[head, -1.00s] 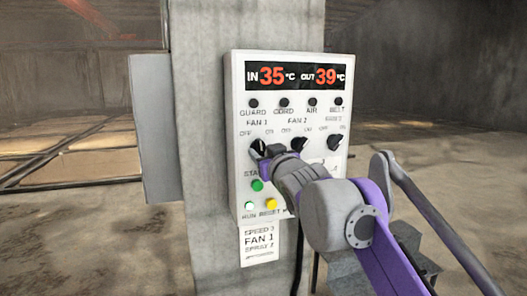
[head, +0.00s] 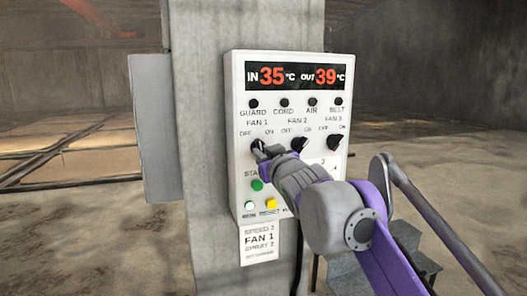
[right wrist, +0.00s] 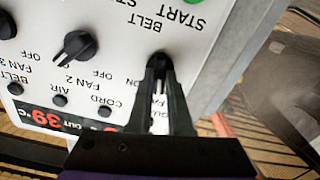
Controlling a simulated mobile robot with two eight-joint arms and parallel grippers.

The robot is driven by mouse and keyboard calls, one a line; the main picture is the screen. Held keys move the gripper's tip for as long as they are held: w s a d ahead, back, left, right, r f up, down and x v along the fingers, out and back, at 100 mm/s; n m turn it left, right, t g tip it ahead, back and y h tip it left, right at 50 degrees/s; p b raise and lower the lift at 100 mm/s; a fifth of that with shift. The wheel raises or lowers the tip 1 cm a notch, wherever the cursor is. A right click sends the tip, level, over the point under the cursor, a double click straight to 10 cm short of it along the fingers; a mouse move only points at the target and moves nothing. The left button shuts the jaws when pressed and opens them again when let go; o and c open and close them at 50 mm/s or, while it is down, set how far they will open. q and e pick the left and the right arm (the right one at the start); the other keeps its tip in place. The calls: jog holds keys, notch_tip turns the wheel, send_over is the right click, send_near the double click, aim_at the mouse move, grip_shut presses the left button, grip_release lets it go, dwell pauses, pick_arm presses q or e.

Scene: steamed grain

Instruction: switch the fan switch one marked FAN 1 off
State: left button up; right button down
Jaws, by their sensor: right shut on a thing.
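The white control panel (head: 240,110) hangs on a concrete pillar. Its FAN 1 switch (head: 257,144) is a black rotary knob at the left of the knob row, between OFF and ON marks. My right gripper (head: 262,152) is shut on this knob. In the right wrist view, where the panel appears upside down, the two fingers (right wrist: 159,76) close around the FAN 1 knob (right wrist: 158,58). The fingers cover much of it, and I cannot tell which way its pointer faces. My left gripper is not in view.
The FAN 2 knob (head: 299,144) sits just right of my gripper, with the FAN 3 knob (head: 335,142) beyond. A green button (head: 257,185) and a yellow button (head: 271,203) are below. A grey box (head: 155,130) is on the pillar's left.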

jog(key=n+p, duration=0.1)
jog(key=n, duration=0.1)
jog(key=shift+r+n+p, duration=0.2)
jog(key=shift+n+p, duration=0.2)
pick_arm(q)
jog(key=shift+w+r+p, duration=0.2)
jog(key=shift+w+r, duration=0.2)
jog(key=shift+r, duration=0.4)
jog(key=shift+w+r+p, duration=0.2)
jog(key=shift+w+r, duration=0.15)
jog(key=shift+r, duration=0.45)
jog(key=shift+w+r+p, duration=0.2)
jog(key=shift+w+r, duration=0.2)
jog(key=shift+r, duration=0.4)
pick_arm(e)
jog(key=shift+f+n, duration=0.1)
jog(key=shift+n, duration=1.3)
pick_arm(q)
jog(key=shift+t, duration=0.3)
pick_arm(e)
jog(key=c, duration=0.8)
grip_release()
jog(key=shift+c, duration=0.2)
jog(key=shift+s+f, duration=0.1)
